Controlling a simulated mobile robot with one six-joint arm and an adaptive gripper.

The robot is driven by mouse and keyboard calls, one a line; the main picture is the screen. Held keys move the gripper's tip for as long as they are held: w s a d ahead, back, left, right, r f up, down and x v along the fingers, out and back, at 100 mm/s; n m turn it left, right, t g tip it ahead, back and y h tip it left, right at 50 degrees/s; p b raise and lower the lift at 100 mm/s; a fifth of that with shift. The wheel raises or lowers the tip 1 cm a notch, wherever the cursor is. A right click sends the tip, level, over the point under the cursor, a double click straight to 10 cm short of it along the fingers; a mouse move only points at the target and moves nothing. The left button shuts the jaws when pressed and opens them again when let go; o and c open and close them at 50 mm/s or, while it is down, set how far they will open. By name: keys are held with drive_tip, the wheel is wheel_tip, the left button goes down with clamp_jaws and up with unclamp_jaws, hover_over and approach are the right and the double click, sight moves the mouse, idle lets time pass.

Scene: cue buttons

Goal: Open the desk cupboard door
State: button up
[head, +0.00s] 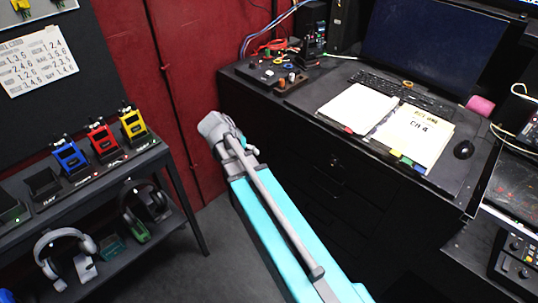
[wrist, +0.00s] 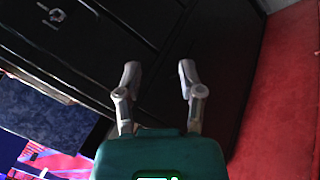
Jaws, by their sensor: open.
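The black desk (head: 300,165) has a dark front with panel seams and a small round metal handle (head: 335,163). Its front is dim, and I cannot tell which panel is the cupboard door. In the wrist view, a metal handle (wrist: 54,16) shows on a black panel at the upper left, away from the fingers. My gripper (wrist: 157,68) is open and empty, its two grey fingers apart before the dark desk front. I cannot tell whether they touch it.
The red wall (head: 180,60) stands behind the arm's far end. A black rack (head: 180,190) with colored devices and headphones stands at left. The desktop holds a binder (head: 345,100), keyboard (head: 400,92) and monitor (head: 435,40). Grey floor (head: 235,245) is open between rack and arm.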

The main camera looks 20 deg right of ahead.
drive_tip(key=w+d+f+m+t+h+b, duration=0.1)
drive_tip(key=w+f+m+h+b, duration=0.9)
drive_tip(key=b, duration=2.1)
drive_tip(key=w+f+t+h, duration=0.1)
drive_tip(key=w+f, duration=0.4)
drive_tip(key=f, duration=0.2)
drive_tip(key=shift+d+f+b, duration=0.3)
drive_tip(key=shift+f+b, duration=0.1)
drive_tip(key=shift+w+d, duration=0.1)
drive_tip(key=shift+d, duration=0.1)
drive_tip(key=d, duration=0.4)
drive_tip(key=w+d, duration=0.1)
drive_tip(key=d, duration=0.4)
drive_tip(key=w+d, duration=0.1)
drive_tip(key=d, duration=0.3)
drive_tip(key=shift+d, duration=0.15)
clamp_jaws()
